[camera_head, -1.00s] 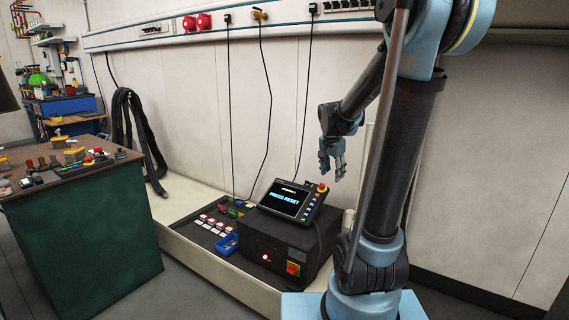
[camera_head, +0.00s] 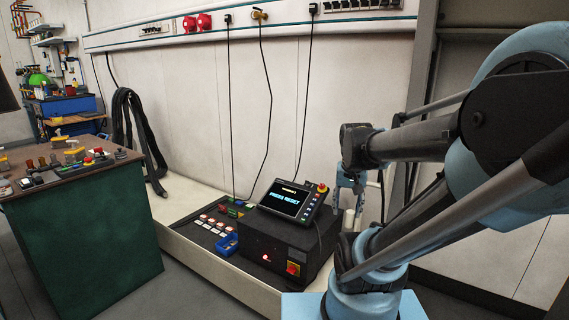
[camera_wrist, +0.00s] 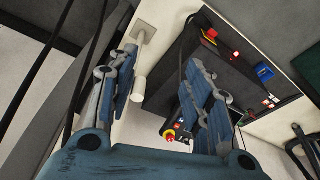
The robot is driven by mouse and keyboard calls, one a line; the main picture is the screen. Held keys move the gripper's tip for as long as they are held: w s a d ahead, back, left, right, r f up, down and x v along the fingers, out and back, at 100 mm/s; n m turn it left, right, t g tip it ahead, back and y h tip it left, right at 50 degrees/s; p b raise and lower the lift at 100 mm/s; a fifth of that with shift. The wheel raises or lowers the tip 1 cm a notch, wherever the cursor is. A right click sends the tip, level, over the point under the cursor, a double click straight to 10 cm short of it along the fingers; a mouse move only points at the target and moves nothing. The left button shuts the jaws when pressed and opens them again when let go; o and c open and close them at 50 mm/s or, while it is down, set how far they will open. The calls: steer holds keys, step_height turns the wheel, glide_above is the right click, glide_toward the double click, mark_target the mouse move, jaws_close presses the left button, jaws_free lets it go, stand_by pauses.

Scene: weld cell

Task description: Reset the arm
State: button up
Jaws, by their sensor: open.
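My gripper (camera_head: 347,205) hangs fingers down to the right of the control box in the head view. In the wrist view my gripper (camera_wrist: 165,95) has its two blue fingers spread apart with nothing between them. A tilted screen panel (camera_head: 292,200) reading "PRESS RESET" sits on the black control box (camera_head: 270,245). The panel has a red knob on a yellow base (camera_head: 322,188) at its upper right corner. The wrist view shows the red knob (camera_wrist: 169,134) beside the right finger, which hides most of the panel.
A red switch on yellow (camera_head: 293,269) and a lit red lamp (camera_head: 265,257) are on the box's front. A blue bin (camera_head: 228,244) and labelled buttons (camera_head: 212,224) lie left of it. A white post (camera_wrist: 138,90) stands near my left finger. A green workbench (camera_head: 90,230) is at left.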

steer(key=s+f+n, duration=0.3)
steer(key=s+f, duration=0.2)
steer(key=s, duration=0.3)
steer(key=shift+a+y, duration=0.25)
steer(key=shift+y, duration=0.05)
steer(key=shift+w+a+f, duration=0.15)
steer(key=shift+w+a, duration=0.05)
steer(key=shift+w, duration=0.15)
stand_by(0.5)
